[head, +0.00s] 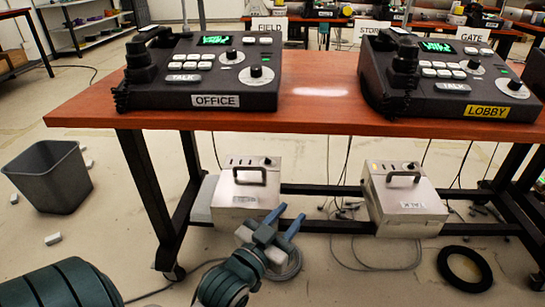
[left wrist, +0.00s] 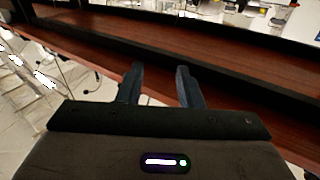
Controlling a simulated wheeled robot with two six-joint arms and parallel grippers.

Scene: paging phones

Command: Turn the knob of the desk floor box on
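Two pale metal floor boxes stand under the desk (head: 320,92): a left floor box (head: 230,190) below the OFFICE phone and a right floor box (head: 415,203) below the LOBBY phone. Each has a dark carry handle and a small dark knob on top, the left box's knob (head: 267,161) and the right box's knob (head: 410,166). The knob settings are too small to read. My left gripper (head: 287,218) is open and empty, in front of the left box at its lower right. Its two blue fingers (left wrist: 160,72) stand apart in the left wrist view. My right gripper is not in view.
The OFFICE phone (head: 200,100) and LOBBY phone (head: 425,100) sit on the desk. A grey bin (head: 45,185) stands at the left. Cables lie around the boxes. A black ring (head: 465,283) lies on the floor at the right. The desktop's front edge overhangs the boxes.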

